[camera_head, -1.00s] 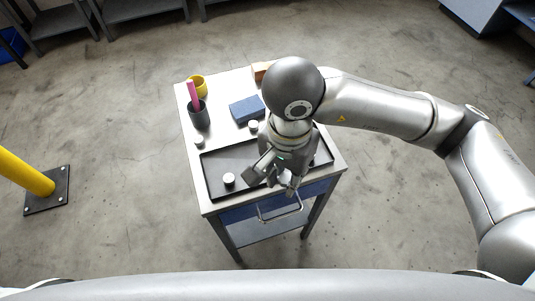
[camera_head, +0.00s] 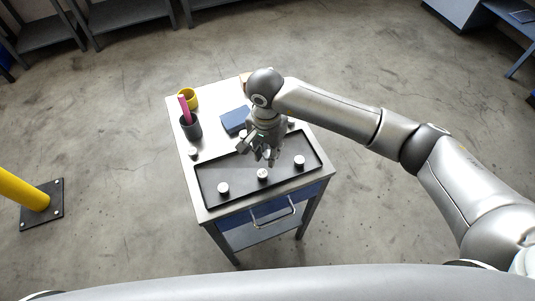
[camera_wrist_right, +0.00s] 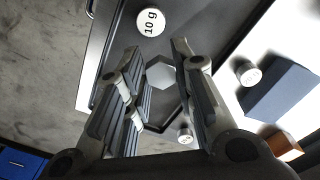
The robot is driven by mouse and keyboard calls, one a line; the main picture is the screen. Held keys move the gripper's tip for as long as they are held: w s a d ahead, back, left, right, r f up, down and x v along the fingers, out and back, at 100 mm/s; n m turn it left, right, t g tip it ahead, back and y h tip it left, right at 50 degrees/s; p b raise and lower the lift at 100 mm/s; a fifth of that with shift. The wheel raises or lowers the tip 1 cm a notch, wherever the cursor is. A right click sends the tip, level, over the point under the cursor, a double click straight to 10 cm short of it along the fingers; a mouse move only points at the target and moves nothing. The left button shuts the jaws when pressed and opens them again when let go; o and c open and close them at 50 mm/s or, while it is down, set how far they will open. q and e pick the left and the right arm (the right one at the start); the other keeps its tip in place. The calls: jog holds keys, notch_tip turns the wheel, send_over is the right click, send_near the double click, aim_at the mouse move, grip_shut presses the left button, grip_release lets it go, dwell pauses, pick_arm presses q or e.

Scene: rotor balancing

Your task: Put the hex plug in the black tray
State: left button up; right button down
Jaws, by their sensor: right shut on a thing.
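The black tray (camera_head: 240,182) lies along the front of the small table, and its dark floor shows in the wrist view (camera_wrist_right: 112,75). My right gripper (camera_head: 265,157) is over the tray's back half, pointing down. In the wrist view, the grey hex plug (camera_wrist_right: 160,73) sits between the fingertips of my right gripper (camera_wrist_right: 156,62), which is shut on it. The dark tray shows behind the plug; its height above the tray is hard to judge. The plug cannot be made out in the head view. My left gripper is not in view.
Three white weights, left (camera_head: 223,188), middle (camera_head: 262,174) and right (camera_head: 299,161), stand in the tray. Behind it are a blue box (camera_head: 235,120), a dark cup (camera_head: 190,127) with a pink item, a yellow mug (camera_head: 188,98) and small white weights (camera_head: 193,152).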

aim_at(268, 153)
jog(key=shift+w+f, duration=0.15)
jog(key=shift+f, duration=0.1)
jog(key=shift+f+p, duration=0.35)
jog(key=shift+p, duration=0.1)
notch_tip(268, 153, down, 2)
jog(key=shift+w+p, duration=0.1)
jog(key=shift+p, duration=0.35)
jog(key=shift+f, duration=0.2)
jog(key=shift+f, duration=0.1)
jog(key=shift+f+b, duration=0.15)
jog(key=shift+b, duration=0.15)
jog(key=c, duration=1.2)
grip_release()
